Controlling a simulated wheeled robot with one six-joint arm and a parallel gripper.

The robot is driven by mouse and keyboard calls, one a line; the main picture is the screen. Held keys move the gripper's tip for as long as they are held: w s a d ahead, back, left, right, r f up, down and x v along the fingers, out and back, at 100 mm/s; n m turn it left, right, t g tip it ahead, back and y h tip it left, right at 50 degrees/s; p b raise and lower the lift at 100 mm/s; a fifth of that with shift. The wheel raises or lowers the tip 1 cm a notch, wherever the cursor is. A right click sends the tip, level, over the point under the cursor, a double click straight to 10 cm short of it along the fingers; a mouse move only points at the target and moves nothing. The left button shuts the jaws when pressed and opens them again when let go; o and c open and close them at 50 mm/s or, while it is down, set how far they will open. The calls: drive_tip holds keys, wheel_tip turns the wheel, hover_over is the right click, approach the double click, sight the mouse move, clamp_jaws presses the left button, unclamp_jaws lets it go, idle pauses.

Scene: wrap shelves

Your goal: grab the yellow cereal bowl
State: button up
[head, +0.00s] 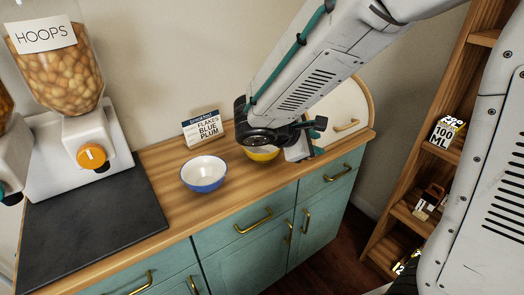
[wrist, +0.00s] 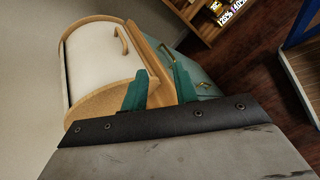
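The yellow cereal bowl (head: 262,155) stands on the wooden counter in the head view. My wrist hides much of it, leaving mainly its front side visible. It does not show in the wrist view. My gripper (head: 314,138) is to the right of the bowl, above the counter and in front of the bread box. In the wrist view my gripper (wrist: 160,90) has its two teal fingers apart, with nothing held between them.
A blue bowl (head: 204,180) with a white inside stands left of the yellow one. A label card (head: 202,128) stands behind. A white-fronted bread box (head: 338,110) is at the counter's right end. Cereal dispensers (head: 85,140) stand left; a wooden shelf (head: 415,185) is right.

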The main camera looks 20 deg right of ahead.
sight(276, 150)
drive_tip(key=w+a+f+n+t, duration=0.2)
drive_tip(key=w+a+n, duration=0.1)
drive_tip(key=w+a+f+n+t, duration=0.2)
drive_tip(key=w+a+f+n, duration=0.1)
drive_tip(key=w+a+f+n+t, duration=0.2)
drive_tip(key=w+a+f+n, duration=0.1)
drive_tip(key=a, duration=0.1)
drive_tip(key=shift+f+y, duration=0.2)
drive_tip(key=shift+y, duration=0.1)
drive_tip(key=shift+w+f, duration=0.2)
drive_tip(key=shift+w, duration=0.15)
drive_tip(key=x, duration=0.7)
drive_tip(key=shift+d, duration=0.25)
clamp_jaws()
